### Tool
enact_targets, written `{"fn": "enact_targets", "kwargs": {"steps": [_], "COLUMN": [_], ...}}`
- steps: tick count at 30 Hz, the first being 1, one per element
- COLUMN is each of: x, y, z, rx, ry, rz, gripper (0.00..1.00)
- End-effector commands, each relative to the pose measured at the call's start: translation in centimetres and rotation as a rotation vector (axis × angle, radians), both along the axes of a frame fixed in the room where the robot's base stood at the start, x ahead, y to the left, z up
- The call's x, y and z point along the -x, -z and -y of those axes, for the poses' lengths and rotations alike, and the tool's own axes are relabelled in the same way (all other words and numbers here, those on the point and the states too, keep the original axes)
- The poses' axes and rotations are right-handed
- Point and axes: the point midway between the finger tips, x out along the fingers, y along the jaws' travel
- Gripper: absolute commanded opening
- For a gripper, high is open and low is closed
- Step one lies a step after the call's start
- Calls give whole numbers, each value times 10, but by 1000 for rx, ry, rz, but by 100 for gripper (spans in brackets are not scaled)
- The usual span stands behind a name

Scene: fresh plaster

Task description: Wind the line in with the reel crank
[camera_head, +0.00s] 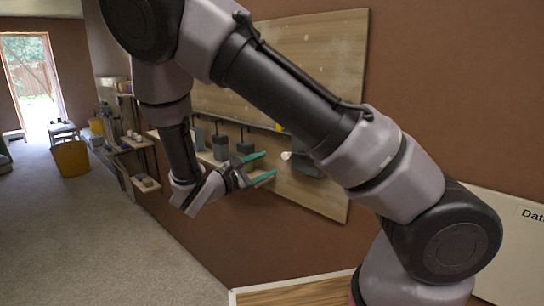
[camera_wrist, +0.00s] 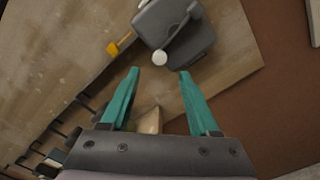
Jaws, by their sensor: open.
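The reel (camera_head: 308,168) is a dark grey housing on the wooden wall board, partly hidden behind my arm. In the wrist view the reel (camera_wrist: 158,20) shows at the top, with a grey crank arm (camera_wrist: 183,33) and a round white knob (camera_wrist: 160,57) on its end. The knob also shows in the head view (camera_head: 286,155). My gripper (camera_head: 268,164) has teal fingers, spread apart and empty. In the wrist view my gripper (camera_wrist: 159,73) has the knob just beyond its fingertips, between their lines, apparently not touching. I cannot make out the line itself.
The wooden board (camera_head: 325,60) hangs on a brown wall. A yellow piece (camera_wrist: 120,43) sits beside the reel. Several grey blocks (camera_head: 220,148) stand on a shelf to the left of the reel. A yellow bin (camera_head: 71,158) is far left; the carpet (camera_head: 130,250) is clear.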

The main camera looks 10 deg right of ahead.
Motion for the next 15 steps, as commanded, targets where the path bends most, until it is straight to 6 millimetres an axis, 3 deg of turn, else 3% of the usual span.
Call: {"fn": "enact_targets", "kwargs": {"steps": [9, 15], "x": [-36, -50], "y": [0, 0], "z": [50, 69], "rx": [2, 1], "ry": [4, 1], "rz": [-2, -2], "gripper": [62, 62]}}
